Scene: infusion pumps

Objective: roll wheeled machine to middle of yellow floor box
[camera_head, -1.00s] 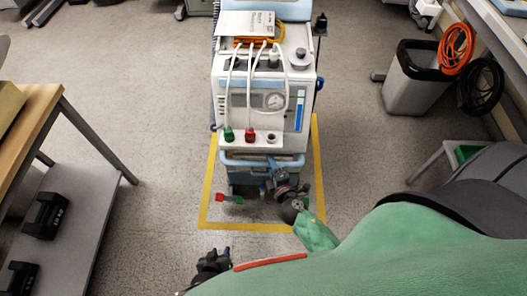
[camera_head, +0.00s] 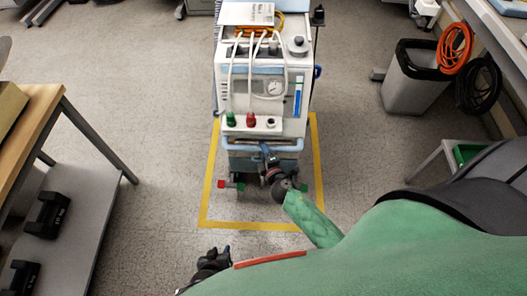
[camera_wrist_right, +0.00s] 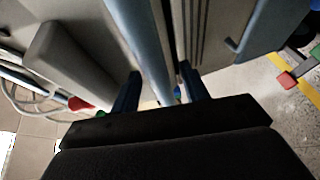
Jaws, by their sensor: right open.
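The wheeled machine (camera_head: 268,105), a tall white and pale blue cabinet with a gauge, hoses and green and red knobs, stands upright in the head view. Its low front is inside the yellow floor box (camera_head: 240,226), nearer the back than the front line; its body hides most of the back line. My right gripper (camera_head: 268,157) is at the pale blue front handle bar (camera_head: 237,147). In the right wrist view, the open fingers (camera_wrist_right: 160,92) sit on either side of a pale blue bar (camera_wrist_right: 148,45). My left gripper (camera_head: 213,262) is low in front of the box, its jaws unclear.
A wooden-topped table (camera_head: 55,110) with a lower shelf stands at left. A grey bin (camera_head: 412,92) and coiled orange (camera_head: 455,48) and black hoses are at right. The floor beside the box is clear on the left.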

